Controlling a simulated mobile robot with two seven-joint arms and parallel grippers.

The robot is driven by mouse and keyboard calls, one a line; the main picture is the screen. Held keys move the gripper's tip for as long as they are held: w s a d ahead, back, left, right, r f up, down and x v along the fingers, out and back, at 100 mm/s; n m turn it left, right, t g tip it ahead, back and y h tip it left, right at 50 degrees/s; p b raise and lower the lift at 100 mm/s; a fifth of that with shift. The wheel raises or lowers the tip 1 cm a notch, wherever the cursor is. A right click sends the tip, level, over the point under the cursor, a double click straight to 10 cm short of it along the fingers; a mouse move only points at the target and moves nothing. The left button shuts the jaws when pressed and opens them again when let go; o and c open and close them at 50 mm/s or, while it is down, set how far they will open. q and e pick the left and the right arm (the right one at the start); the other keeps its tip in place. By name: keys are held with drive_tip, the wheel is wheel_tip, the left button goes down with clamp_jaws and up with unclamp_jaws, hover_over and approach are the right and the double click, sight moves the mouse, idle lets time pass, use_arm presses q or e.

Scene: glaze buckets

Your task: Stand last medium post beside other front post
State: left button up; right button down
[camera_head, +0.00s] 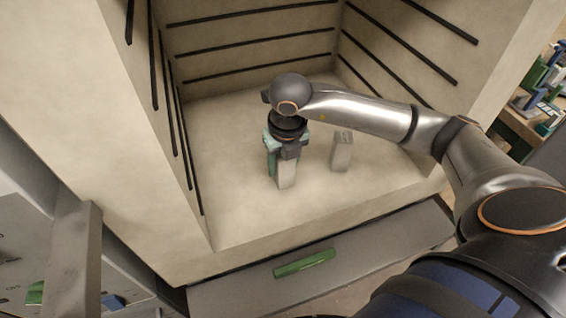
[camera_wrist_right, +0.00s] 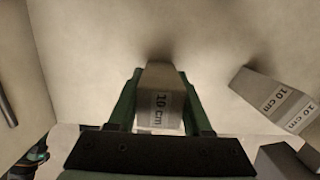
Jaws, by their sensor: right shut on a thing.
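My right gripper (camera_head: 284,160) reaches down into the pale kiln-like chamber and is shut on a medium post (camera_head: 286,178). The held post is light grey and roughly upright, with its lower end at or just above the chamber floor; I cannot tell which. In the right wrist view this post (camera_wrist_right: 160,100) shows a "10 cm" label between the green fingers. A second "10 cm" post (camera_head: 342,151) stands on the floor to the right, apart from the held one. It also shows in the right wrist view (camera_wrist_right: 275,98). My left gripper is not in view.
The chamber floor (camera_head: 235,205) is bare to the left and in front. A green bar (camera_head: 305,262) lies on the grey ledge in front. A dark grey block (camera_wrist_right: 282,162) shows at the wrist view's lower right.

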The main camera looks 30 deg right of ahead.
drive_tip(key=shift+f, duration=0.15)
drive_tip(key=shift+c, duration=1.6)
unclamp_jaws()
drive_tip(key=shift+r, duration=0.35)
drive_tip(key=r, duration=0.3)
drive_tip(key=s+r+p, duration=0.1)
drive_tip(key=r, duration=0.6)
drive_tip(key=shift+s+a+r, duration=0.2)
drive_tip(key=shift+s+r, duration=0.15)
drive_tip(key=shift+r, duration=0.45)
